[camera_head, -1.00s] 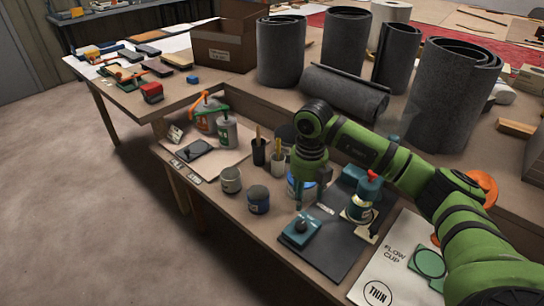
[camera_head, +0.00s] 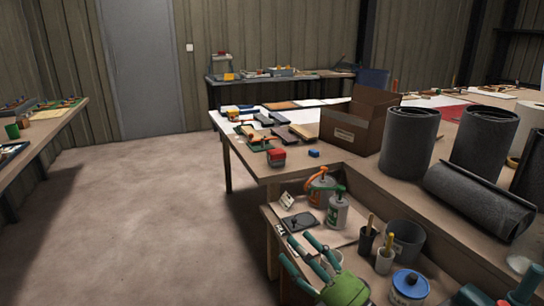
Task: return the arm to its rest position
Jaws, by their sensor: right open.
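My right gripper (camera_head: 297,248) is low in the middle of the head view, green with teal fingers spread apart. It is open, with nothing seen between the fingers. It shows in front of the near edge of the lower workbench shelf (camera_head: 268,222), just below the small dark scale-like pad (camera_head: 299,221). Whether it touches anything there I cannot tell.
Close by stand spray bottles (camera_head: 337,212), brush cups (camera_head: 385,262) and a blue-lidded pot (camera_head: 410,284). Dark rolls (camera_head: 409,143) and a cardboard box (camera_head: 352,124) stand on the higher bench. Open floor (camera_head: 150,220) lies left, with another bench (camera_head: 42,136) beyond.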

